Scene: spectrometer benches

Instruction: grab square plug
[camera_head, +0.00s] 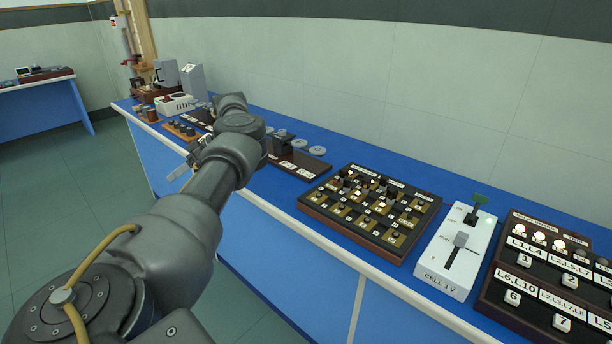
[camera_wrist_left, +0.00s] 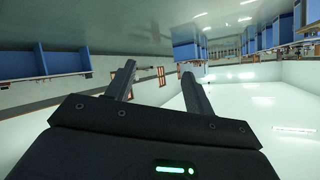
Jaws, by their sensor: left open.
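My left arm reaches in from the left in the head view, over the front edge of the blue bench. My left gripper (camera_head: 180,172) shows partly behind the arm, near that edge. In the left wrist view the gripper (camera_wrist_left: 158,72) has its two fingers apart with nothing between them. A dark board (camera_head: 311,197) with numbered brass-coloured squares stands on the bench to the right of the gripper, well apart from it. Several small dark plugs stand on the board; they are too small to tell which is square. My right gripper is not in view.
A white CELL 3V box (camera_head: 435,268) with a lever and a dark numbered panel (camera_head: 504,275) stand right of the board. A brown tray (camera_head: 312,168) with a dark block (camera_head: 283,143) is left of it. More apparatus, including a white device (camera_head: 176,104), stands farther back.

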